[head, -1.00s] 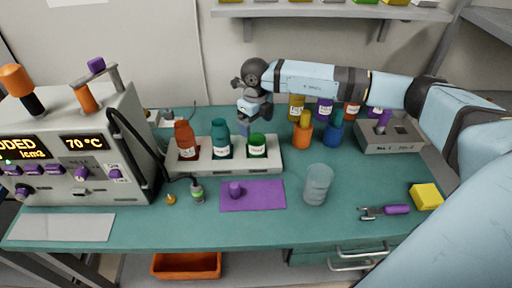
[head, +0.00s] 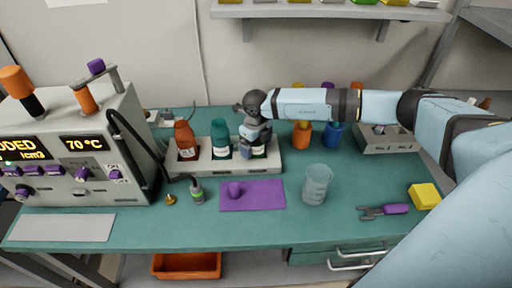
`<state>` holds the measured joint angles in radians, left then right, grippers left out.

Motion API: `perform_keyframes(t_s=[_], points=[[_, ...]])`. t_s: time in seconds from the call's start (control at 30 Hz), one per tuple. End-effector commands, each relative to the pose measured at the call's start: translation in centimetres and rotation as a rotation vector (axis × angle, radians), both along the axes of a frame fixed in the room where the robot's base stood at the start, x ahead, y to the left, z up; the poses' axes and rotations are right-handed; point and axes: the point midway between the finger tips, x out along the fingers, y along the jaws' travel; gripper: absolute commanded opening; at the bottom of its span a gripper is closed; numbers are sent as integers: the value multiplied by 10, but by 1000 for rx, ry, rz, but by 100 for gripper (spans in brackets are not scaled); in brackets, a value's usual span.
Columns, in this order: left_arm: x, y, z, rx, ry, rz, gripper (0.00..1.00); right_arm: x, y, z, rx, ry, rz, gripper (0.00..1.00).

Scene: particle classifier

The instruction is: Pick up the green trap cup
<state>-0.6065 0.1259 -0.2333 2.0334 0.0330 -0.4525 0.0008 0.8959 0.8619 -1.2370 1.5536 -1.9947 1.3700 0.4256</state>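The green trap cup (head: 259,152) stands in the right end of the pale rack on the bench. Most of it is hidden behind my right gripper (head: 252,142), and only its lower part with a white label shows. My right gripper points down over the cup's upper part, with its arm coming in from the right. I cannot see whether its fingers are open or closed on the cup. My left gripper is not in view.
A red-brown bottle (head: 185,142) and a teal bottle (head: 221,139) stand in the same rack (head: 205,168), left of the cup. A clear beaker (head: 317,184) stands front right, beside a purple mat (head: 268,196). The control unit (head: 88,140) fills the left.

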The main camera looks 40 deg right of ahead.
Motion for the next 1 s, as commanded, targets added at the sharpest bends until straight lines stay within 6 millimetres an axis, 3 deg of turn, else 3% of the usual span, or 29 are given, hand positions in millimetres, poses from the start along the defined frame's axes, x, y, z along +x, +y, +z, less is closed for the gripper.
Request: perform_keyframes(t_s=[0.03, 0.2, 0.23, 0.67, 0.87, 1.0], points=[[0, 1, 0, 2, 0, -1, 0, 0, 0, 0, 0, 0, 0, 79], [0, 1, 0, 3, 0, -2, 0, 0, 0, 0, 0, 0, 0, 40], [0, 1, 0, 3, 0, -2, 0, 0, 0, 0, 0, 0, 0, 38], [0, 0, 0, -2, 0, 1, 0, 1, 0, 11, 0, -2, 0, 38], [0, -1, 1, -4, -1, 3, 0, 1, -1, 43, 0, -4, -1, 38], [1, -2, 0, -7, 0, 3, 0, 1, -1, 82, 0, -5, 0, 38]])
